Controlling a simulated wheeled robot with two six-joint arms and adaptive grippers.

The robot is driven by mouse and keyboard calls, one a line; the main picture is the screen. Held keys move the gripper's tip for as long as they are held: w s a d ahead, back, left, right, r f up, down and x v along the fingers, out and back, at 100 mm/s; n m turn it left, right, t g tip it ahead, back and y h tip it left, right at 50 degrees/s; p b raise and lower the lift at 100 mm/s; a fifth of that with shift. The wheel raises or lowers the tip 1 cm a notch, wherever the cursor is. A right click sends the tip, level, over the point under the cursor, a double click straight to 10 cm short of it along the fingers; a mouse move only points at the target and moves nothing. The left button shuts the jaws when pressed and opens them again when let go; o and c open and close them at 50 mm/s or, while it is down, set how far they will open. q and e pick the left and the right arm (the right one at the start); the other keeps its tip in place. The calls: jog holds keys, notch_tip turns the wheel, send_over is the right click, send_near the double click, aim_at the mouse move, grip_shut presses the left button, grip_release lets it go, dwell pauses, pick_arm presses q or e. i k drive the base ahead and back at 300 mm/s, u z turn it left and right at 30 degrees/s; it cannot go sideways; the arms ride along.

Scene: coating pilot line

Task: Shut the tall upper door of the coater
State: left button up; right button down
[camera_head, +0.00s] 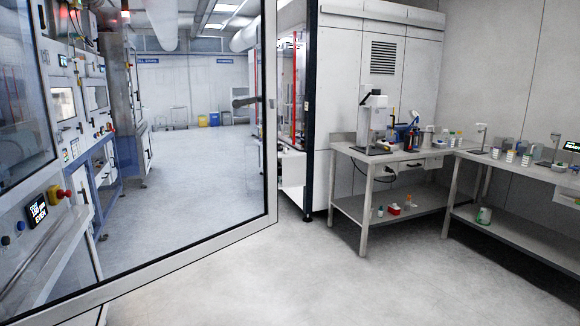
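The tall door (271,130) is a large glass pane in a pale metal frame and fills the left half of the head view. It stands open, swung out across the aisle. Its dark handle (246,101) sits on the right side, near the free edge. The bottom rail (170,265) slopes down to the lower left. The hinge side is not clearly visible. At the far left is a machine front, apparently the coater, with a window (18,95), a small lit display (37,209) and a red stop button (62,193). Neither of my grippers is in view.
A steel bench (350,155) with instruments and bottles stands at the right, beside another bench (510,236). A tall white cabinet (345,60) is behind. The floor (330,280) in front is clear. More machines (85,90) line the aisle behind the glass.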

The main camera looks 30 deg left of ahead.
aim_at(56, 313)
jog(key=z, duration=0.05)
jog(key=i, duration=1.65)
jog(key=u, duration=0.5)
jog(key=i, duration=1)
jog(key=u, duration=1.6)
jog(key=i, duration=0.75)
jog(key=u, duration=0.7)
